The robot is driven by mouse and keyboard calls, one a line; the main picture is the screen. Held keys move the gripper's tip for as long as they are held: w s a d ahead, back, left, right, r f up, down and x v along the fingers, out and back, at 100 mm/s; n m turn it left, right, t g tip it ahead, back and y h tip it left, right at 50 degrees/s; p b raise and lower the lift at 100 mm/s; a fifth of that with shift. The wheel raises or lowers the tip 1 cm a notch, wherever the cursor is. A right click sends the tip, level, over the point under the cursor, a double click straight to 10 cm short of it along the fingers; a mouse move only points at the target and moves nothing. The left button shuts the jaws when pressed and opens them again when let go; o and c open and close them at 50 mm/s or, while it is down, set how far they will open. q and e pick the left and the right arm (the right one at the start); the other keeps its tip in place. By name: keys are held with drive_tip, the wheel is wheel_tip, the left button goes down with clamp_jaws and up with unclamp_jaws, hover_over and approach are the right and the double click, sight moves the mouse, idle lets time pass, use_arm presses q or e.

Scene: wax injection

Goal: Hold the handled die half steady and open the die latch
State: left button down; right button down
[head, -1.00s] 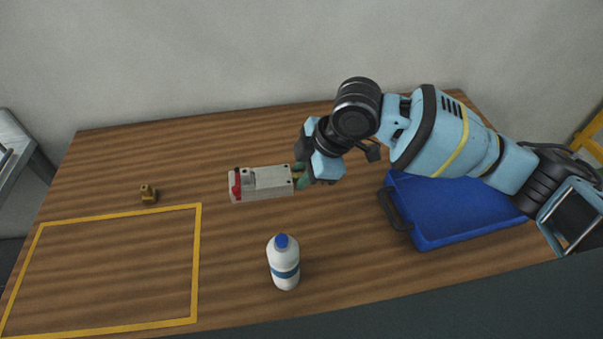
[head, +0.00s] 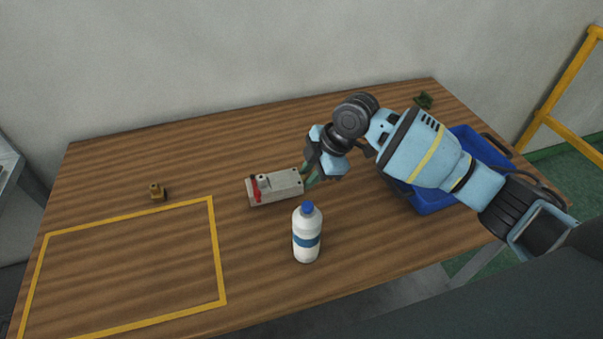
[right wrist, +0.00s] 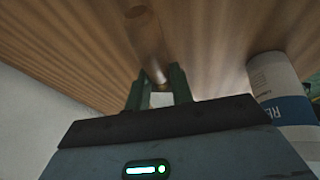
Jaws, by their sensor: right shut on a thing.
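The die (head: 282,186), a pale grey metal block, lies on the wooden table. A red latch part (head: 257,188) and a small light metal piece show at its left end. My right gripper (head: 309,174) is shut on the handle at the die's right end; its fingers hide most of the handle. In the right wrist view my right gripper's green fingers (right wrist: 158,88) stand close around a pale piece, whose shape is unclear. Whether the latch is open is too small to tell. My left gripper is not in view.
A white bottle with a blue cap (head: 307,237) stands in front of the die. A blue tray (head: 432,202) lies right, partly under my right arm.

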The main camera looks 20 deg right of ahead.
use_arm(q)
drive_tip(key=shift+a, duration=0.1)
use_arm(e)
drive_tip(key=shift+w+d+f, duration=0.1)
drive_tip(key=shift+f, duration=0.05)
